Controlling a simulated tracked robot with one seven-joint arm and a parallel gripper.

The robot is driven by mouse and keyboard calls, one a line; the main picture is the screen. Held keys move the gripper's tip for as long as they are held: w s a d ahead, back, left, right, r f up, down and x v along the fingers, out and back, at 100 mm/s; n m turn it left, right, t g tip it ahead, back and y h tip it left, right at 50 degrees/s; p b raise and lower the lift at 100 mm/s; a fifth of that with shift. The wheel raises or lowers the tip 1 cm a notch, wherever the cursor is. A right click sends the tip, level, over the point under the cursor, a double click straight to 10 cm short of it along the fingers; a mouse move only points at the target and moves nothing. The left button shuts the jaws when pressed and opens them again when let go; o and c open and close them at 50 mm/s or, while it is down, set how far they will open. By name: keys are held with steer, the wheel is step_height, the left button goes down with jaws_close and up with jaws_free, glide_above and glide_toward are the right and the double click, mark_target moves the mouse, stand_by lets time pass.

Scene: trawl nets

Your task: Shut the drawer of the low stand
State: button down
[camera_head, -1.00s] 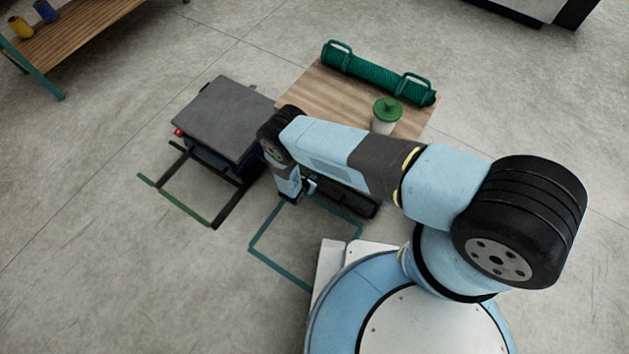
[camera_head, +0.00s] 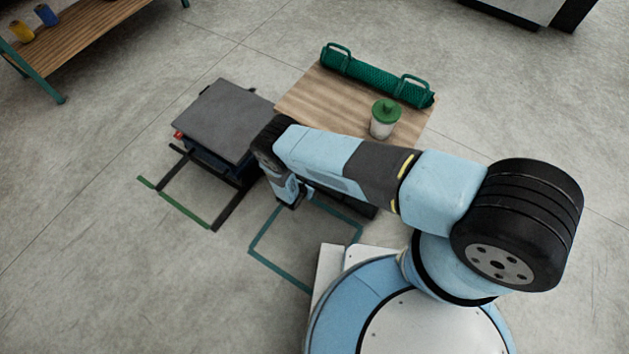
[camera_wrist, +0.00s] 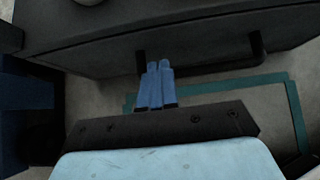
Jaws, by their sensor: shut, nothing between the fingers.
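The low stand (camera_head: 313,92) has a wooden top and stands beyond my arm in the head view. Part of its dark drawer (camera_head: 368,210) shows below my arm, and the arm hides the rest. In the wrist view the dark drawer front (camera_wrist: 205,45) fills the top, with a black bar handle (camera_wrist: 258,48) on it. My gripper (camera_head: 289,200) is shut and empty, low at the near side of the stand. Its blue fingers (camera_wrist: 158,66) point at the front beside the handle's left post. I cannot tell whether they touch it, or how far the drawer is out.
A grey-topped box (camera_head: 222,118) is close on the left. Teal tape (camera_head: 275,263) marks the floor in front. A wooden bench (camera_head: 85,35) is far left.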

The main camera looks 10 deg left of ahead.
steer(key=v, duration=1)
steer(key=shift+s+a+f, duration=0.1)
steer(key=shift+s, duration=0.1)
